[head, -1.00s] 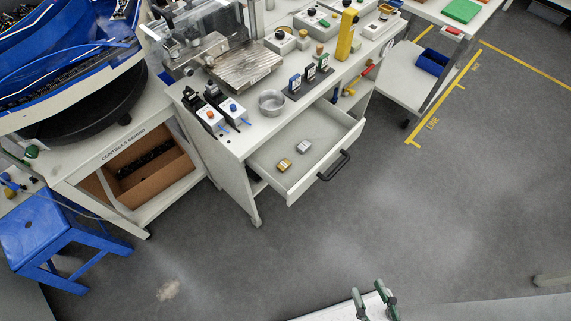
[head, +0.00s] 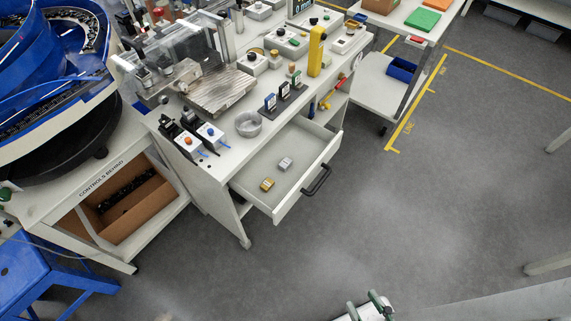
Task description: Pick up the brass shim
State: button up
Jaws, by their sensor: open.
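A small brass-coloured piece (head: 267,185), which looks like the brass shim, lies in the open drawer (head: 262,165) of the workbench. A small silver-grey piece (head: 285,163) lies just behind it to the right, apart from it. My gripper (head: 363,301) is at the bottom edge of the head view, over the floor and well in front of the drawer. Its two green-grey fingers are spread and hold nothing visible. The rest of the gripper is cut off by the frame.
The bench top carries a round metal bowl (head: 248,124), switch boxes (head: 211,136) and a yellow post (head: 316,52). The drawer's black handle (head: 317,180) juts out. A blue stool (head: 50,280) stands at left. The grey floor before the drawer is clear.

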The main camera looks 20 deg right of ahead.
aim_at(269, 183)
jog(key=u, duration=0.3)
jog(key=k+l+u, duration=0.1)
jog(key=l+u, duration=0.25)
jog(key=k+l+u, duration=0.1)
jog(key=l+u, duration=0.25)
jog(key=k+l+u, duration=0.15)
jog(key=u, duration=0.2)
jog(key=k+l+u, duration=0.2)
jog(key=k+l, duration=0.55)
